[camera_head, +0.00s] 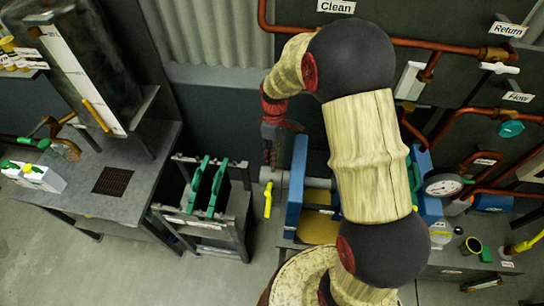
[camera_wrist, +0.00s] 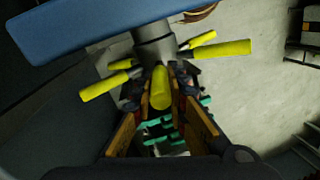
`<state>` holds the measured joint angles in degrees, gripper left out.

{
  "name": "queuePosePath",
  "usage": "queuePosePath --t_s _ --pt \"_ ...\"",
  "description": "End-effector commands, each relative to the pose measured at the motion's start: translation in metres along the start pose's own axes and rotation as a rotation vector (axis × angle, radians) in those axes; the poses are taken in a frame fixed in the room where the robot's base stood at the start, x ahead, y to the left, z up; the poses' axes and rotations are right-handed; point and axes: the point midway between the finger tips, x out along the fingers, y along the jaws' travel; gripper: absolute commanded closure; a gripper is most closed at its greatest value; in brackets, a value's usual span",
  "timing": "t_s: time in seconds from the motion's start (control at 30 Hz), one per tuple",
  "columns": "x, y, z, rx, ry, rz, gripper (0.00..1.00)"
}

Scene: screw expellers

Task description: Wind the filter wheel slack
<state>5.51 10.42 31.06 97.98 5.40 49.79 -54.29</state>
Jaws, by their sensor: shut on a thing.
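The filter wheel is a grey hub (camera_wrist: 153,45) with several yellow-tipped spokes, shown in the wrist view against a blue plate. One yellow spoke (camera_wrist: 161,88) points toward the camera and lies between my fingers. My gripper (camera_wrist: 163,78) is shut on that spoke. Other yellow grips (camera_wrist: 229,48) stick out left and right of the hub. In the head view my gripper (camera_head: 270,158) reaches down to the wheel at the left end of the blue press, and one yellow grip (camera_head: 268,200) hangs below it. The upper part of the wheel is hidden by my gripper.
The press's blue end frame (camera_head: 295,185) stands right of the wheel, with a yellowish tray (camera_head: 318,227) below. A rack with green-edged plates (camera_head: 219,185) stands close on the left. A grey bench (camera_head: 125,165) is farther left. Copper pipes (camera_head: 460,115) and a gauge (camera_head: 443,185) lie right.

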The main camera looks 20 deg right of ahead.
Motion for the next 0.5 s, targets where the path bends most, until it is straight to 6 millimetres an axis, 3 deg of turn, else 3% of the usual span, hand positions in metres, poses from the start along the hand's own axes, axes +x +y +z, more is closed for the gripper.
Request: queuePosePath --t_s 0.5 --pt "0.004 0.034 -0.009 0.001 -0.072 -0.275 1.0"
